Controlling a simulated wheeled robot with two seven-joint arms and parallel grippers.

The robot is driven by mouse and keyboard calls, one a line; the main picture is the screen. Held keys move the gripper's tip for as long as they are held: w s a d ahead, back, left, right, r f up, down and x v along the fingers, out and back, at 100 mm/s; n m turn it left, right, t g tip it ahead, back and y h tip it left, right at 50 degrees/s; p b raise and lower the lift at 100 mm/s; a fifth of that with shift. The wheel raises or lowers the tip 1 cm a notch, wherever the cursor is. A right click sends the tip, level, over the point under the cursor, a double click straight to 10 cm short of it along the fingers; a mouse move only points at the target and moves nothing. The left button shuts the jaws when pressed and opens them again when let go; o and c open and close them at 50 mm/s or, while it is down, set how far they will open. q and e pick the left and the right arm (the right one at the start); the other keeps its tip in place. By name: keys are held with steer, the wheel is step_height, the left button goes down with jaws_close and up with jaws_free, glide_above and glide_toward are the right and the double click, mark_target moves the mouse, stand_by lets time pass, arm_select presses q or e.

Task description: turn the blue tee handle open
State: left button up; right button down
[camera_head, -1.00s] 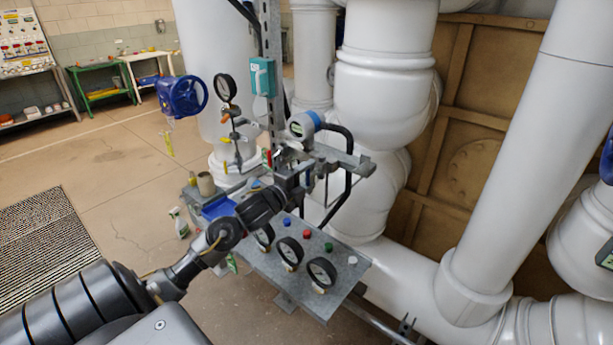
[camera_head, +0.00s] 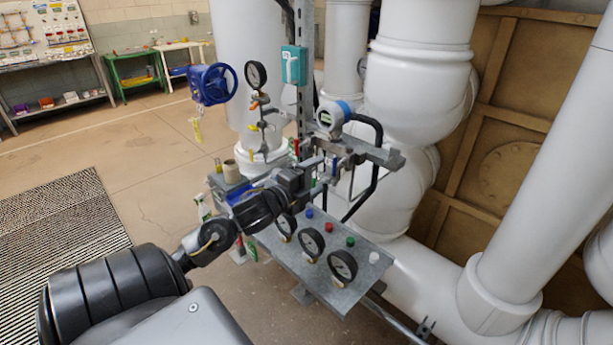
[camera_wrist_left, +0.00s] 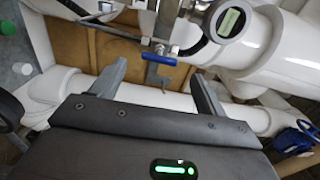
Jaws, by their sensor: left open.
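The blue tee handle (camera_wrist_left: 158,58) shows in the left wrist view as a short blue bar across a small metal stem, ahead of my left gripper (camera_wrist_left: 160,75). It lies across the gap between the two spread fingertips, and nothing is gripped. I cannot tell how far beyond the tips it is. In the head view my left gripper (camera_head: 308,176) reaches in from the lower left to the pipe fittings above the gauge panel. A small blue piece there (camera_head: 334,166) is probably the handle, partly crowded by fittings. My right gripper is not in view.
The grey gauge panel (camera_head: 376,284) with gauges and coloured buttons lies below my left gripper. A round transmitter (camera_head: 329,117) stands above it, and a black bent pipe (camera_head: 377,150) to its right. Large white pipes (camera_head: 425,75) fill the right. Floor is open at left.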

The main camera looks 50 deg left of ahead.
arm_select(q)
steer(key=shift+s, duration=1.8)
